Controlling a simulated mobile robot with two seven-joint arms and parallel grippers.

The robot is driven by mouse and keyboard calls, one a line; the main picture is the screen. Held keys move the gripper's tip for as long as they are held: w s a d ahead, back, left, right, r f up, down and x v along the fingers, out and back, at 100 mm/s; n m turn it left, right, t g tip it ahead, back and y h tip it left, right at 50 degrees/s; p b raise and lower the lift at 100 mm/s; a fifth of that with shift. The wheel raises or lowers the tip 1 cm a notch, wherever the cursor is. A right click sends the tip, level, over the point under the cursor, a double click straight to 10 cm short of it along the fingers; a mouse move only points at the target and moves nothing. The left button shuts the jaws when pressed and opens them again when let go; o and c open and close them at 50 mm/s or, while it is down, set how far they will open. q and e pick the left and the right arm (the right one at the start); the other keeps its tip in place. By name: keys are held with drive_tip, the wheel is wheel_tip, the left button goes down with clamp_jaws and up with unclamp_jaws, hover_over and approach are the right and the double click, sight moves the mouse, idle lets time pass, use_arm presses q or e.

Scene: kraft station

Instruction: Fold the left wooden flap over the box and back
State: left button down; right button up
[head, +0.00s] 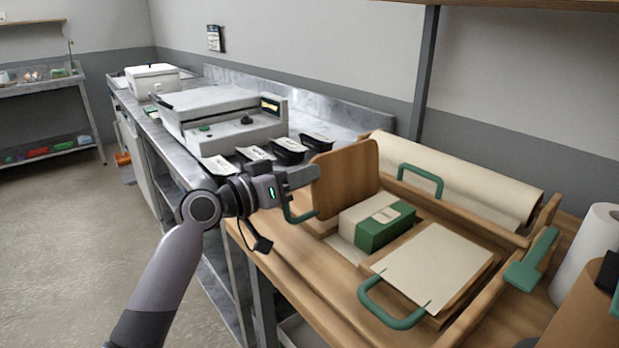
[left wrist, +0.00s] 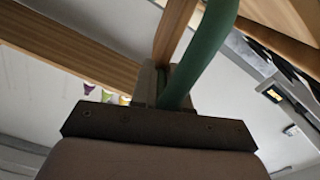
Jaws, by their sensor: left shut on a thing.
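The left wooden flap (head: 345,180) stands raised, close to upright, at the left of the wooden wrapping station in the head view. Its green handle (head: 292,214) is on its outer left side; the handle also shows large in the left wrist view (left wrist: 205,50). My left gripper (head: 303,175) is at the flap's left edge, shut on this handle, with the jaws partly hidden in both views. The green and white box (head: 378,226) lies in the middle of the station, just right of the flap, apart from it. My right gripper is not in view.
A paper-covered panel (head: 437,264) with a green handle (head: 390,308) lies in front of the box. A paper roll (head: 460,180) and another green handle (head: 420,178) are behind it. Black trays (head: 288,150) and a sealing machine (head: 222,120) stand on the left counter.

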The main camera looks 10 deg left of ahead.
use_arm(q)
drive_tip(key=shift+w+a+f+n, duration=0.3)
drive_tip(key=shift+w+a+n, duration=0.1)
drive_tip(key=shift+n, duration=0.4)
drive_tip(key=c, duration=1.1)
unclamp_jaws()
drive_tip(key=shift+b+v, duration=0.5)
drive_tip(key=shift+v, duration=3.05)
drive_tip(key=shift+r, duration=0.1)
